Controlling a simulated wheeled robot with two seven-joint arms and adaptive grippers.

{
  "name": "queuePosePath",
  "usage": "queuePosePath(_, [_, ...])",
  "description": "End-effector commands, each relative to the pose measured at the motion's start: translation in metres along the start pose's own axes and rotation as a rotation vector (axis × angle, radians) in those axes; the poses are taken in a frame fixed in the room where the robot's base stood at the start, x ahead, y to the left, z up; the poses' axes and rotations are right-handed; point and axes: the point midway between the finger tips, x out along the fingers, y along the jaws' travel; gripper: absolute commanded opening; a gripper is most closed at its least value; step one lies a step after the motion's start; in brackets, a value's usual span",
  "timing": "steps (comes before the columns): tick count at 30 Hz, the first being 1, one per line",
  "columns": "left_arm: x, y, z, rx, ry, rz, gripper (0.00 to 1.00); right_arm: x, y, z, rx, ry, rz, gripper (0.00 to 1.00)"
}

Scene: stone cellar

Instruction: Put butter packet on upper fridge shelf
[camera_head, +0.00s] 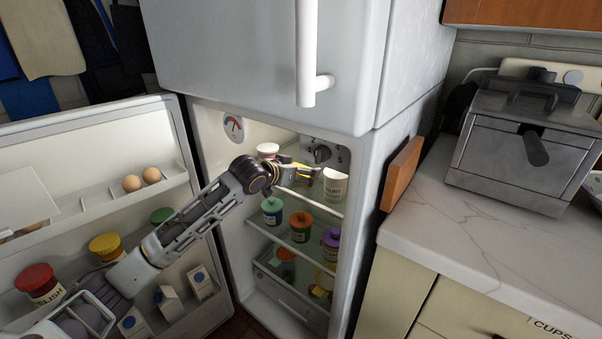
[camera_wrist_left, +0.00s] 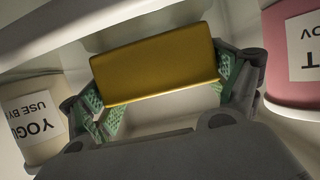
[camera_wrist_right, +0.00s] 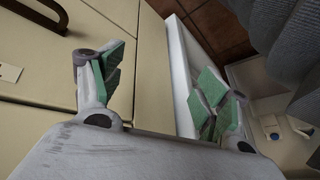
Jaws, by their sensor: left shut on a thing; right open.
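The butter packet (camera_wrist_left: 155,68) is a gold-yellow block, seen close up in the left wrist view. My left gripper (camera_wrist_left: 160,93) is shut on it, with green finger pads at its two ends. In the head view the left gripper (camera_head: 298,174) reaches inside the open fridge (camera_head: 262,58), at the level of the upper shelf (camera_head: 322,206). The packet is mostly hidden there by the gripper. I cannot tell whether the packet touches the shelf. My right gripper (camera_wrist_right: 160,90) is open and empty, and shows only in the right wrist view.
A yogurt pot (camera_head: 335,184) and a pink pot (camera_head: 268,151) flank the left gripper on the upper shelf. Several lidded jars stand lower. The open fridge door (camera_head: 85,128) holds eggs, jars and cartons. A counter (camera_head: 480,238) with a metal appliance (camera_head: 520,140) is at right.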

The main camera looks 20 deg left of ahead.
Motion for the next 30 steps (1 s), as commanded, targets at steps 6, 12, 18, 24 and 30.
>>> queuePosePath(6, [-0.0003,0.0001,-0.0010,0.000,0.002,0.000,0.58,-0.0012,0.0001,-0.0005,-0.001,-0.002,0.001,0.75])
queuePosePath(12, [0.0005,0.0001,0.0013,0.000,0.000,0.000,1.00,-0.0028,0.0006,-0.0020,-0.002,-0.003,0.004,0.75])
queuePosePath(18, [0.0005,0.0001,0.0013,0.000,0.000,0.000,1.00,-0.0027,0.0006,-0.0019,-0.002,-0.003,0.004,0.75])
queuePosePath(24, [0.0003,0.0001,0.0007,0.000,0.001,0.000,1.00,-0.0024,0.0006,-0.0017,-0.002,-0.003,0.003,0.75])
queuePosePath(30, [-0.0054,0.0000,-0.0008,0.000,0.000,0.000,1.00,-0.0023,0.0004,-0.0012,-0.002,-0.004,0.003,0.75])
